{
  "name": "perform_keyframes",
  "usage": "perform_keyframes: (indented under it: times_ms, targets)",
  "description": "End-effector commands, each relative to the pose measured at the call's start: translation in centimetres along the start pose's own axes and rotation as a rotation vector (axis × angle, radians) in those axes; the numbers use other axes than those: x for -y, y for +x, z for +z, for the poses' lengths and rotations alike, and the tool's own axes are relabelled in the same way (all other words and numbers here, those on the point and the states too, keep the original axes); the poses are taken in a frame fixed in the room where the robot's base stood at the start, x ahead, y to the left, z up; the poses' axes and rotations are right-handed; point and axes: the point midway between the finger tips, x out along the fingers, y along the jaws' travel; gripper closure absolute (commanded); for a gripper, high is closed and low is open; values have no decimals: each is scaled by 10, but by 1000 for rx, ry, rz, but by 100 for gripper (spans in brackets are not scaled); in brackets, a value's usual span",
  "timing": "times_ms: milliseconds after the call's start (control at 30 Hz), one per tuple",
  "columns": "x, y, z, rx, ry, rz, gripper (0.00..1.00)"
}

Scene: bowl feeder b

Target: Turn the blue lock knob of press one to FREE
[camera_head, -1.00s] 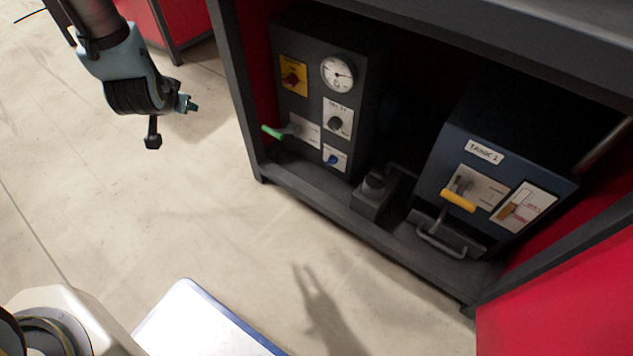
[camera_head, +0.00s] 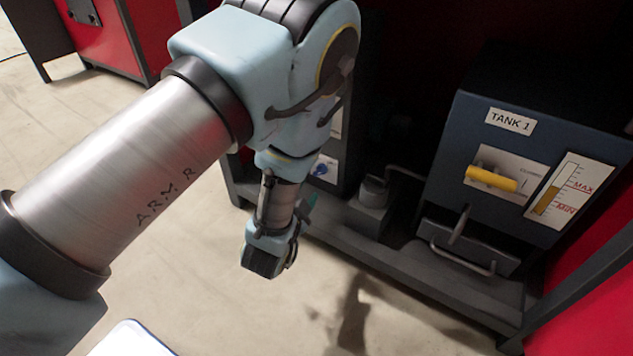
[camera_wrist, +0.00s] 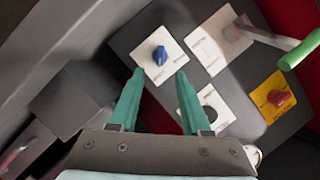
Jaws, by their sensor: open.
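The blue lock knob (camera_wrist: 160,56) sits on a white label plate on the dark press panel in the wrist view, just beyond my fingertips and roughly between them. In the head view the knob (camera_head: 320,169) shows beside my arm at the lower part of the panel, most of which my arm hides. My gripper (camera_wrist: 159,76) has two green fingers spread apart with nothing between them. In the head view my gripper (camera_head: 308,207) is partly hidden by the wrist. The lettering around the knob is too small to read.
In the wrist view, a green-handled lever (camera_wrist: 300,50), a red knob on a yellow plate (camera_wrist: 277,98) and a black knob (camera_wrist: 208,108) are near the fingers. Tank 1 (camera_head: 465,125), with a yellow handle (camera_head: 491,179), stands right. A shelf edge (camera_head: 410,270) runs below.

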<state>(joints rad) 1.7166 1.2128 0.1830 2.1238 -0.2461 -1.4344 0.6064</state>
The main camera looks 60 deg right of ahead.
Motion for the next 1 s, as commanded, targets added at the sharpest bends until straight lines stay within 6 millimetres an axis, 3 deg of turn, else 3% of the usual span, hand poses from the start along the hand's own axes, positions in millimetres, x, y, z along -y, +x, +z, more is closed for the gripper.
perform_keyframes:
  times_ms: [300,500,933,1000]
  targets:
    - [-2,60,3,-1,-2,-2,52]
    - [-1,86,2,0,-2,0,52]
    - [1,94,0,2,-2,1,52]
    - [1,94,0,2,-2,1,60]
